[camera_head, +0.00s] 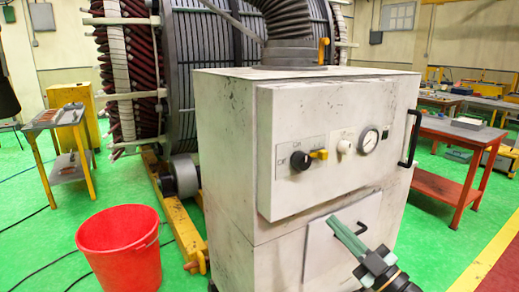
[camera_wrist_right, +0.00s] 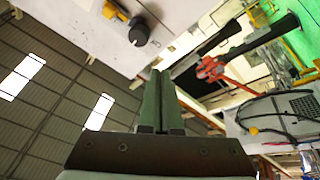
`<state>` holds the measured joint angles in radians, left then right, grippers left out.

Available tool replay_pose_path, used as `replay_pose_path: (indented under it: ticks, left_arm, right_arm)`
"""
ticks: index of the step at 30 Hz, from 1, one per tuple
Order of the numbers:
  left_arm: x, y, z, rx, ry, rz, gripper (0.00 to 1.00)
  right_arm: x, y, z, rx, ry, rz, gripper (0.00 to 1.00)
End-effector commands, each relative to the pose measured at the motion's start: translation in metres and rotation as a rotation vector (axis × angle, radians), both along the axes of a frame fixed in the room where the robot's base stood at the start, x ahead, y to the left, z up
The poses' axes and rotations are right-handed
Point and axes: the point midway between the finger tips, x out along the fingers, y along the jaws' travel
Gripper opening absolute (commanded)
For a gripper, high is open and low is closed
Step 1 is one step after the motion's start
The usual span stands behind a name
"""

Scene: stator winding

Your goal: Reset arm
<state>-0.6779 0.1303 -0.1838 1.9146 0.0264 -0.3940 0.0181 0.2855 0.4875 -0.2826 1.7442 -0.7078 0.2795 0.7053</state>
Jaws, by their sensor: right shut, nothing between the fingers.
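My right gripper (camera_head: 347,238) comes in from the bottom right of the head view. Its green fingers are together with nothing between them, in front of the lower door of the white cabinet (camera_head: 228,130). I cannot tell whether they touch the door. In the right wrist view the shut fingers (camera_wrist_right: 159,98) point up past the cabinet front. My left gripper is not in view.
A red bucket (camera_head: 120,250) stands on the green floor at the left front. A large stator (camera_head: 205,60) stands behind the cabinet on a yellow frame. A small cart (camera_head: 45,118) is at the left. A red-framed table (camera_head: 446,186) is at the right, with clear floor before it.

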Motion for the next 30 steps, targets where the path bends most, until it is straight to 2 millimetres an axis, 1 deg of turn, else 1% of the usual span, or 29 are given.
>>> replay_pose_path:
  ticks: [1,2,3,5,6,8,9,11,12,14,15,17,18,21,22,25,27,30]
  left_arm:
    - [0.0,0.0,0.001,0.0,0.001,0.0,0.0]
    - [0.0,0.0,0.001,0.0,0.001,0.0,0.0]
    - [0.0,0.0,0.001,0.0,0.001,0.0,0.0]
    - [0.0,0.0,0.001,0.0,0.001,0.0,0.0]
    - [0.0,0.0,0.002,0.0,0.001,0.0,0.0]
    - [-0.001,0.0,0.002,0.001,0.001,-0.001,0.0]
    - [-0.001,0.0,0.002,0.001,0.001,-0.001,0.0]
    - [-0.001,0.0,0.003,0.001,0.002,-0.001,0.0]
    - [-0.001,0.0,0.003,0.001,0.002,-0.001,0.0]
    - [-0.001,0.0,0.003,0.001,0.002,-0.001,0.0]
    - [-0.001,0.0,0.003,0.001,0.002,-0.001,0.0]
    - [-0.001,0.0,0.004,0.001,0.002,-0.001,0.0]
    - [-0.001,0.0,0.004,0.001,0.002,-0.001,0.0]
    - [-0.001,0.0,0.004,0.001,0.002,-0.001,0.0]
    - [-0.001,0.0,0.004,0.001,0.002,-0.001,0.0]
    - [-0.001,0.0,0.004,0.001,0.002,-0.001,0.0]
    - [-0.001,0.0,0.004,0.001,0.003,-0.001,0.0]
    - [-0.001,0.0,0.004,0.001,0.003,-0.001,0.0]
  right_arm:
    - [-0.007,-0.002,-0.033,0.051,0.08,-0.038,0.0]
    - [-0.011,-0.004,-0.051,0.076,0.125,-0.065,0.0]
    - [-0.017,-0.007,-0.075,0.107,0.188,-0.101,0.0]
    - [-0.03,-0.011,-0.113,0.146,0.288,-0.158,0.0]
    - [-0.04,-0.013,-0.138,0.168,0.36,-0.193,0.0]
    - [-0.06,-0.016,-0.177,0.195,0.472,-0.246,0.0]
    - [-0.075,-0.017,-0.204,0.208,0.551,-0.281,0.0]
    - [-0.101,-0.019,-0.242,0.224,0.671,-0.329,0.0]
    - [-0.121,-0.019,-0.265,0.232,0.753,-0.357,0.0]
    - [-0.151,-0.017,-0.297,0.239,0.868,-0.392,0.0]
    - [-0.172,-0.016,-0.316,0.24,0.941,-0.411,0.0]
    - [-0.201,-0.013,-0.339,0.241,1.039,-0.433,0.0]
    - [-0.218,-0.012,-0.351,0.24,1.097,-0.445,0.0]
    - [-0.253,-0.007,-0.373,0.238,1.206,-0.46,0.0]
    - [-0.261,-0.006,-0.376,0.237,1.228,-0.462,0.0]
    - [-0.277,-0.003,-0.385,0.235,1.277,-0.466,0.0]
    - [-0.281,-0.003,-0.387,0.234,1.289,-0.467,0.0]
    - [-0.281,-0.003,-0.387,0.233,1.289,-0.467,0.0]
